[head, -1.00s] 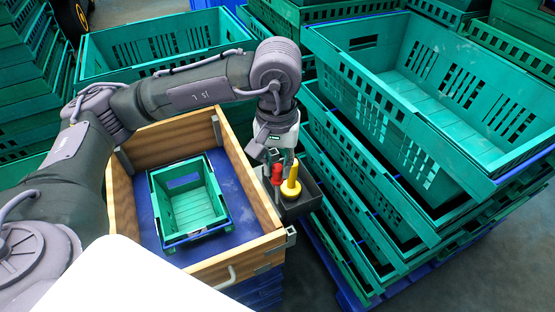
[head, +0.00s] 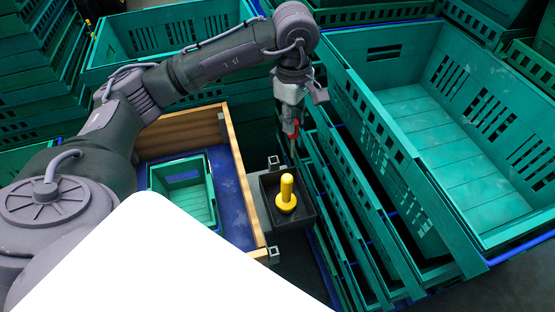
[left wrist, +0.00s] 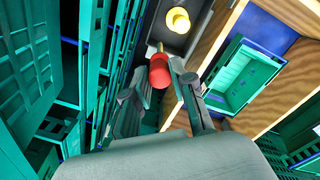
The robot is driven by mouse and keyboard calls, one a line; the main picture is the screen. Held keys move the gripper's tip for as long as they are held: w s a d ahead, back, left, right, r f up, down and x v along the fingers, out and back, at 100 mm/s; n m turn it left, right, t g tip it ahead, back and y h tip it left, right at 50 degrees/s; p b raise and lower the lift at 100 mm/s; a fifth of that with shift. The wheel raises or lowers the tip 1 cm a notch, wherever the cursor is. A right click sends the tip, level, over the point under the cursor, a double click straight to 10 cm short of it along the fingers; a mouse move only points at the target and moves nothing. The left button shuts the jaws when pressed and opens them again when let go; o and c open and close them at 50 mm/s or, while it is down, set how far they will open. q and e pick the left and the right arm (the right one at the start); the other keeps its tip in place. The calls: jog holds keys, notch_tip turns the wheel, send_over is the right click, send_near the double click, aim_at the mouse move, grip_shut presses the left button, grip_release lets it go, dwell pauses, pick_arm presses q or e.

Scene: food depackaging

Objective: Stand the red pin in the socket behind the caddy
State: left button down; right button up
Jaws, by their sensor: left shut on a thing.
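The red pin (head: 294,135) is held by my left gripper (head: 291,122) above and behind the dark caddy (head: 305,217), with its thin shank pointing down. In the left wrist view the red pin (left wrist: 160,72) sits between the fingertips of the left gripper (left wrist: 158,88). A yellow pin (head: 287,192) stands upright in the caddy; it also shows in the left wrist view (left wrist: 178,20). A small pale square fitting (head: 273,162) is at the caddy's back edge; I cannot tell whether it is the socket. My right gripper is not in view.
A wooden-walled box (head: 240,170) with a small green crate (head: 181,160) inside stands left of the caddy. Stacked green crates (head: 400,190) rise close on the right, leaving a narrow gap. More crates stand behind.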

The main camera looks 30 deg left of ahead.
pick_arm(q)
jog(key=w+a+f+n, duration=0.4)
jog(key=a+f+n, duration=0.25)
jog(key=n, duration=0.85)
notch_tip(320, 180, down, 10)
jog(key=a+n+p, duration=0.1)
jog(key=shift+s+a+f, duration=0.15)
jog(key=shift+a, duration=0.05)
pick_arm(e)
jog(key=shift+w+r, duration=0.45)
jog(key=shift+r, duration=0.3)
pick_arm(q)
jog(key=shift+f, duration=0.15)
jog(key=c, duration=1)
grip_release()
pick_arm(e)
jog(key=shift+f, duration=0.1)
